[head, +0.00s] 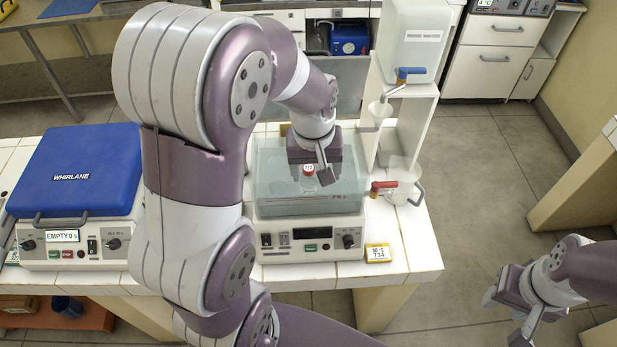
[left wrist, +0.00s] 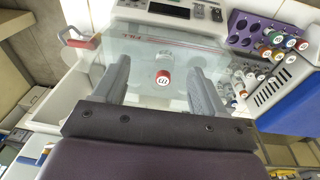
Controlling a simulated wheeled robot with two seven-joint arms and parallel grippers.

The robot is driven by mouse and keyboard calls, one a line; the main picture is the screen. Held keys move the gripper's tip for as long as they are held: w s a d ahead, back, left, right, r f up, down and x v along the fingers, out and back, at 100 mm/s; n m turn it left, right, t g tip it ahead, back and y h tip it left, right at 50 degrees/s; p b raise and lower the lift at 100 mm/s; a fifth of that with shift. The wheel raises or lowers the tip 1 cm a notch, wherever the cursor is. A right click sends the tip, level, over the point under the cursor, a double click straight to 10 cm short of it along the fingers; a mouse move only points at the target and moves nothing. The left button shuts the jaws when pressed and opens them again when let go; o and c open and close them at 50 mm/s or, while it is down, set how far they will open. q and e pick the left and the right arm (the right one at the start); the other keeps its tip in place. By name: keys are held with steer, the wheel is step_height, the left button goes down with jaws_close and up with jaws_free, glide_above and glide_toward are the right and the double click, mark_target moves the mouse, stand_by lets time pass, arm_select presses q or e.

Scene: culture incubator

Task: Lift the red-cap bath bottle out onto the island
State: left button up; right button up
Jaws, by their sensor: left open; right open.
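The red-cap bottle (head: 308,169) stands in the clear-walled water bath (head: 315,206) on the white tiled island (head: 405,240). How deep the fingers reach beside the bottle is hard to tell. My right gripper (head: 510,315) is open and empty, off the island at the lower right.
A blue-lidded centrifuge (head: 75,170) stands left of the bath. A yellow timer (head: 377,253) sits at the front. A purple rack (left wrist: 245,28) with several capped tubes is near the bath.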

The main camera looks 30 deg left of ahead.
mark_target(309, 168)
arm_select(q)
steer(key=w+a+n, duration=0.2)
steer(key=n, duration=0.1)
steer(key=w+a+r+n+g, duration=0.1)
steer(key=w+a+n, duration=0.1)
steer(key=w+n, duration=0.1)
steer(key=shift+a+r, duration=0.15)
steer(key=shift+a, duration=0.05)
steer(key=shift+w+a+f+n+b, duration=0.2)
steer(key=shift+n+b, duration=0.1)
steer(key=shift+n, duration=0.3)
step_height(309, 168, down, 3)
steer(key=shift+s+f+b, duration=0.1)
steer(key=shift+s+b, duration=0.05)
steer(key=shift+b, duration=0.85)
steer(key=f+p, duration=0.1)
steer(key=f, duration=0.1)
steer(key=f+p, duration=0.1)
steer(key=f, duration=0.2)
steer(key=f+p, duration=0.1)
steer(key=f, duration=0.1)
steer(key=shift+w+d+f, duration=0.1)
steer(key=shift+w+f, duration=0.2)
steer(key=shift+f, duration=0.55)
steer(key=c, duration=1.2)
arm_select(e)
steer(key=shift+w+r, duration=0.15)
steer(key=shift+r, duration=0.25)
